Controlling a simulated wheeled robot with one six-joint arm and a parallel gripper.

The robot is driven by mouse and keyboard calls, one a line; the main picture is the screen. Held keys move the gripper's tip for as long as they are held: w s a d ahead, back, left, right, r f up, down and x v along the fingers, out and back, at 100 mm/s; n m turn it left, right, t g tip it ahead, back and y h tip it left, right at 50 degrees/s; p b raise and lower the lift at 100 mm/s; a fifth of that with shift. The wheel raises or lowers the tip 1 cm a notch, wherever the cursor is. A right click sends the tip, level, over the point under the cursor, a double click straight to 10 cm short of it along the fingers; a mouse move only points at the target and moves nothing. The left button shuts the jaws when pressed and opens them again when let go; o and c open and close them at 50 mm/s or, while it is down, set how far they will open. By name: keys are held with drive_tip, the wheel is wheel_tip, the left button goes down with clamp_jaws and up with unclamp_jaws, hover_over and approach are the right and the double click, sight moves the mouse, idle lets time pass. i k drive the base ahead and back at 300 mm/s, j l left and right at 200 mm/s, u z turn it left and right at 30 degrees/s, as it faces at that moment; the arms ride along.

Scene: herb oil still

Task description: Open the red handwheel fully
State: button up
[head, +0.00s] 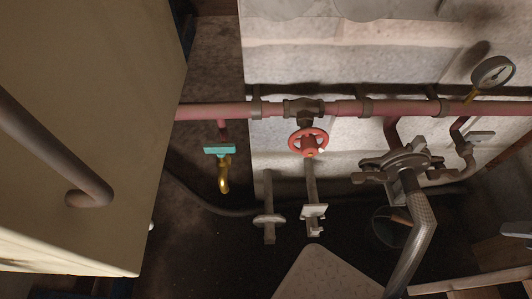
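The red handwheel (301,133) shows near the middle of the head view. It is a small spoked wheel on a dark valve body (304,109), set in the reddish horizontal pipe (220,111). A small pale mark shows at the wheel's lower right rim. The wheel faces outward and its front is clear of any gripper. How far the valve is turned cannot be told. I cannot make out my gripper in this view.
A brass tap with a teal handle (218,151) hangs left of the wheel. Grey metal brackets (313,211) stand below it. A large lever fitting (411,225) and a gauge (492,73) are right. A beige cabinet (90,150) fills the left; a pale panel (328,276) is at bottom.

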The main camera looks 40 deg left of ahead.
sight(309, 148)
drive_tip(key=u, duration=1.35)
drive_tip(key=k+j+z, duration=0.15)
drive_tip(key=k+j, duration=0.25)
drive_tip(key=k+j+z, duration=0.2)
drive_tip(key=k+j, duration=0.2)
drive_tip(key=k+j+z, duration=0.15)
drive_tip(key=k+j, duration=0.15)
drive_tip(key=k, duration=0.15)
drive_tip(key=k+j+z, duration=0.2)
drive_tip(key=k, duration=0.25)
